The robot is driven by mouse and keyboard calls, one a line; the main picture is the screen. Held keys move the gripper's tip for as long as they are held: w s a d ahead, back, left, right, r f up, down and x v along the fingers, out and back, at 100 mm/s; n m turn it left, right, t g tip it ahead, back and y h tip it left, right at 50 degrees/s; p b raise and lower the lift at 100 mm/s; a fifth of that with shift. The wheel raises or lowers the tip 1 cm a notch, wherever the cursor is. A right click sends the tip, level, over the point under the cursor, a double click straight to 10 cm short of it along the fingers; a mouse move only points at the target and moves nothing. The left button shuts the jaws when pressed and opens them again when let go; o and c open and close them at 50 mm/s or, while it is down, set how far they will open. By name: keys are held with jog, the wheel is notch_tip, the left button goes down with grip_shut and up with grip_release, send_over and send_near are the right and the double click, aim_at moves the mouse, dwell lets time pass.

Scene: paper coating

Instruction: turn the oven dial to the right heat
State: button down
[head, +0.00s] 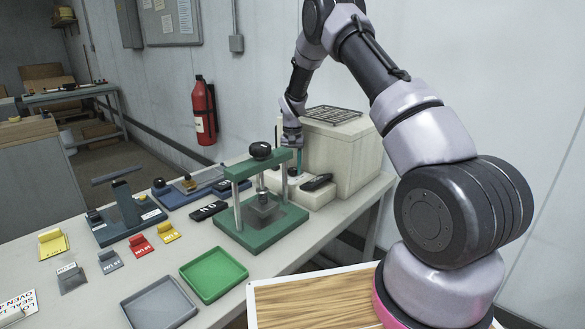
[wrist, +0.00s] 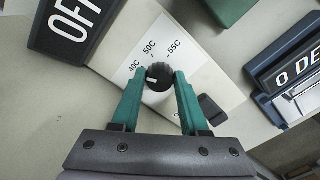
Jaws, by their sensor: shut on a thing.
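The oven is a cream box (head: 345,145) at the back right of the bench, with a wire rack on top. Its dial (wrist: 158,77) is a round black knob on a white face marked 40C, 50C and 55C; another mark is mostly hidden by a finger. The knob's white pointer mark faces left, on the 40C side; its exact setting is hard to tell. My gripper (wrist: 159,80) has its green fingers shut on the knob, one on each side. In the head view my gripper (head: 292,160) is at the oven's front, the dial hidden.
A green press (head: 262,225) stands just in front of the oven. A black OFF plate (wrist: 75,25) is beside the dial face. Green (head: 213,273) and grey (head: 160,305) trays lie at the front. A partly cut-off card (head: 18,305) reads "OVEN 4".

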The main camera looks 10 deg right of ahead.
jog(key=shift+c, duration=2.1)
grip_release()
notch_tip(320, 180, up, 11)
notch_tip(320, 180, up, 14)
jog(key=t+y, duration=0.1)
jog(key=t, duration=0.1)
send_over(293, 169)
jog(key=s+d, duration=0.2)
jog(key=s, duration=0.5)
jog(key=s+d+r+t, duration=0.1)
jog(key=s+d+r, duration=0.1)
jog(key=s+r, duration=0.75)
jog(key=s+r+t, duration=0.1)
jog(key=s+t, duration=0.1)
jog(key=s, duration=1)
jog(key=s+d+r+t+y, duration=0.1)
jog(key=s+r+t, duration=0.1)
jog(key=s, duration=0.9)
jog(key=shift+s+d+m, duration=0.2)
jog(key=shift+s+m, duration=0.1)
jog(key=shift+s, duration=0.1)
